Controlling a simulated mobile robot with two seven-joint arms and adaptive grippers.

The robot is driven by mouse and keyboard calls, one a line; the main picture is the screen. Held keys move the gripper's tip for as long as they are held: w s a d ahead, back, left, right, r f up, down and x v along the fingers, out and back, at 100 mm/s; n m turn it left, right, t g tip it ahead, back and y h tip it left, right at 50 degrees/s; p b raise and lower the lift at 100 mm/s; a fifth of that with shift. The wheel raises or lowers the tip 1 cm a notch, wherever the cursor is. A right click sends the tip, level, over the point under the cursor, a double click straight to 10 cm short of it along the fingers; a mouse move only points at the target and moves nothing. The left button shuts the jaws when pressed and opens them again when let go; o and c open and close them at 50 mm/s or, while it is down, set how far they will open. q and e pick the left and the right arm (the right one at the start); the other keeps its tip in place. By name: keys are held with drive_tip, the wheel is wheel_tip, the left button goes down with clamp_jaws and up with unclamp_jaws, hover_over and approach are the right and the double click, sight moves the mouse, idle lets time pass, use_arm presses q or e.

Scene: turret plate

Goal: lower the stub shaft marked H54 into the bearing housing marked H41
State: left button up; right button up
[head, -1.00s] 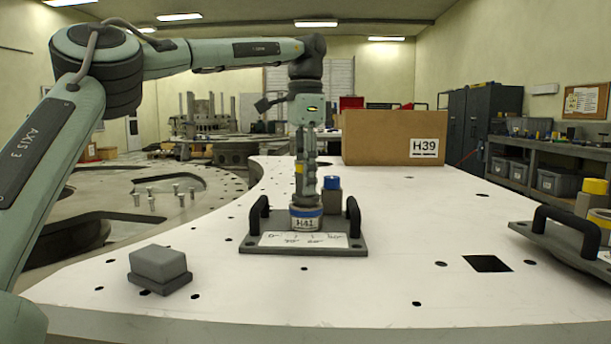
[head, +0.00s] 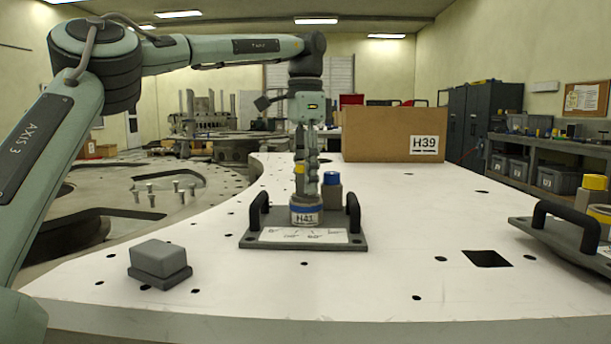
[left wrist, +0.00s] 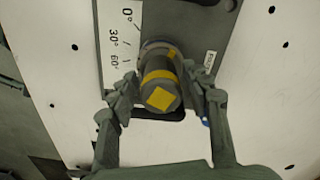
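The bearing housing H41 (head: 306,215) is a round grey collar with a blue rim on a grey base plate with black handles. A white angle scale lies on its base and also shows in the left wrist view (left wrist: 113,50). My left gripper (head: 306,180) points down right above the housing. In the left wrist view its fingers (left wrist: 161,82) are closed against both sides of a dark stub shaft (left wrist: 160,86) with a yellow band and a yellow diamond on its end. The shaft's far end meets the housing; its depth is hidden. No H54 mark is readable. My right gripper is out of view.
A grey block with a blue top (head: 332,180) stands just behind the housing. A grey stepped block (head: 159,258) lies front left. A cardboard box H39 (head: 385,132) stands at the back. Another handled plate (head: 548,236) with yellow-topped parts is at right. The white table between is mostly clear.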

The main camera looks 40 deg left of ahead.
use_arm(q)
drive_tip(key=shift+o, duration=0.2)
drive_tip(key=shift+f, duration=0.1)
wheel_tip(320, 180, up, 7)
drive_tip(key=shift+w+f, duration=0.1)
drive_tip(key=shift+f, duration=0.05)
drive_tip(key=shift+r, duration=0.45)
idle(0.7)
